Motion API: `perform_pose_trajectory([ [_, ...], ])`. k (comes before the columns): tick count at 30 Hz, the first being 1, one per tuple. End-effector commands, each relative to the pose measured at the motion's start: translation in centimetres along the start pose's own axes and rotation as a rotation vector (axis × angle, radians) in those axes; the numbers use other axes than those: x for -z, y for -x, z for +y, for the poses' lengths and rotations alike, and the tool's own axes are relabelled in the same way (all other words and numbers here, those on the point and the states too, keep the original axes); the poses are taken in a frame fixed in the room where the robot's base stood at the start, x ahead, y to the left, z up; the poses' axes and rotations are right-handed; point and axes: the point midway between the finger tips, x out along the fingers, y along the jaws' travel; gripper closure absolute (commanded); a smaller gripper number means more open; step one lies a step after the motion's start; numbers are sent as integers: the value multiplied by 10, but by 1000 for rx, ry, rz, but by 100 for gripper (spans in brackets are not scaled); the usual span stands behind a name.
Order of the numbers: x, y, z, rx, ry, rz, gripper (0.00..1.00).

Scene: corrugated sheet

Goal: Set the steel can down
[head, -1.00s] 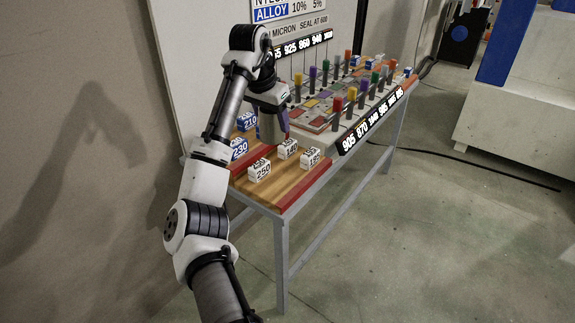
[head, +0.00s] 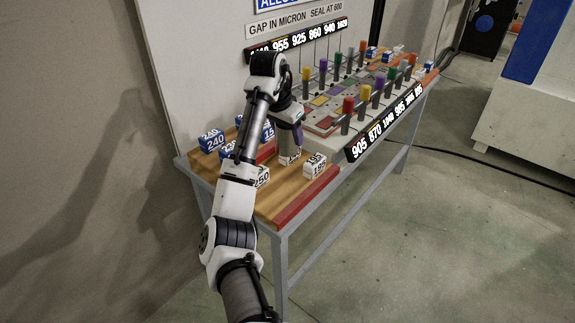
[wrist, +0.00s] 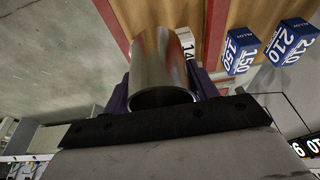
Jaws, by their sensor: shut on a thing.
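The steel can (wrist: 158,62) is a bare, shiny cylinder held between the purple fingers of my gripper (wrist: 163,88) in the wrist view. Its near end looks open and round. In the head view, my gripper (head: 296,134) is over the wooden part of the bench (head: 283,205), with the can (head: 286,150) partly hidden by the arm. I cannot tell whether the can touches the wood. A white block marked 140 (wrist: 186,42) is close beside or behind the can in the wrist view, partly covered by it.
White blocks (head: 315,165) and (head: 263,177) are near the bench front. Blue blocks (head: 212,140) stand at the back left. Several coloured-topped posts (head: 347,110) fill the right side. Bare wood lies between the front blocks and the red edge (head: 305,198).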

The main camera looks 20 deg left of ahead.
Motion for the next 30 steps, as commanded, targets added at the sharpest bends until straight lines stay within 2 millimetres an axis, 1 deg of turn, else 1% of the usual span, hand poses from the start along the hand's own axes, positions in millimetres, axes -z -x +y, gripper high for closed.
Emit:
perform_pose_trajectory([
  [1, -5, -18, 1, -6, 0, 1, 67],
  [3, -10, -32, 1, -4, 0, 1, 67],
  [6, -15, -48, 1, -2, 1, 1, 67],
  [14, -20, -66, 0, 0, 0, 0, 67],
  [21, -31, -97, 0, 0, 0, 0, 67],
  [30, -31, -100, 0, 1, -1, 1, 67],
])
